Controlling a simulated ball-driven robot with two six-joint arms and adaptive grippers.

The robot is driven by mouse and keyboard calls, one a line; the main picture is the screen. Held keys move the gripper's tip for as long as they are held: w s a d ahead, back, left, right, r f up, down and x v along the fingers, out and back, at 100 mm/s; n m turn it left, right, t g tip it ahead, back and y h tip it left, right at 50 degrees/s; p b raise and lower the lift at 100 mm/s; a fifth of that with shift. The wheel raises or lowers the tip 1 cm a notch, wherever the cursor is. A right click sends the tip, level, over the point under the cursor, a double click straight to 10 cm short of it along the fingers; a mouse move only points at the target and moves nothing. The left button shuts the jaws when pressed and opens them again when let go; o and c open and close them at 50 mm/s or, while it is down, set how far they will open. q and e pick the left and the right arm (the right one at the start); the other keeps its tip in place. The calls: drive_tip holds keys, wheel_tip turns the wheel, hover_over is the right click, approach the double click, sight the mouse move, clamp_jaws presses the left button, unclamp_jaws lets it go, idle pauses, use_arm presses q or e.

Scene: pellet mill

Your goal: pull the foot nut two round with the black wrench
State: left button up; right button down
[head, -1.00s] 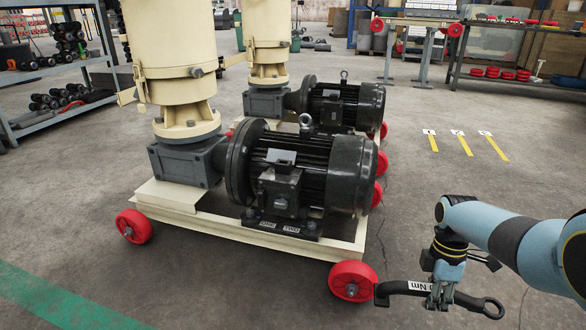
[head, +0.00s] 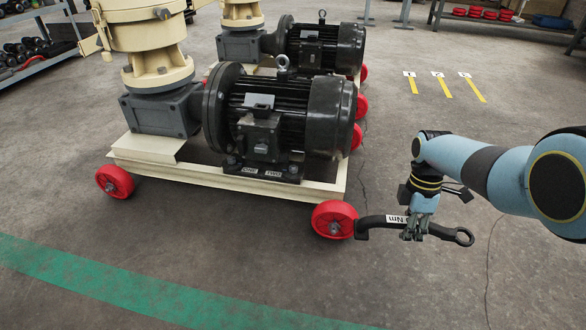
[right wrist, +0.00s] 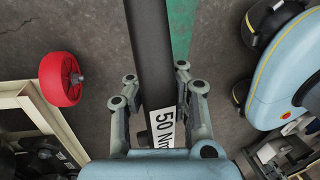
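My right gripper (head: 414,230) is shut on the black wrench (head: 443,232) and holds it above the floor. The wrench lies roughly level, with a ring end at the right and a thicker head near the red front wheel at the left. In the right wrist view, the wrench shaft (right wrist: 150,45) runs between the two fingers (right wrist: 157,80), with a white "50 Nm" label. The nearer motor's foot carries the labels ONE and TWO (head: 274,174); the nut at the TWO side (head: 293,168) is small and hard to make out. My left gripper is not in view.
The near machine's cream base frame (head: 225,182) stands on red wheels (head: 334,219). A second motor (head: 318,48) stands behind. Yellow floor strips (head: 444,88) lie at the right, and a shelf (head: 500,22) is at the back. The floor in front is clear.

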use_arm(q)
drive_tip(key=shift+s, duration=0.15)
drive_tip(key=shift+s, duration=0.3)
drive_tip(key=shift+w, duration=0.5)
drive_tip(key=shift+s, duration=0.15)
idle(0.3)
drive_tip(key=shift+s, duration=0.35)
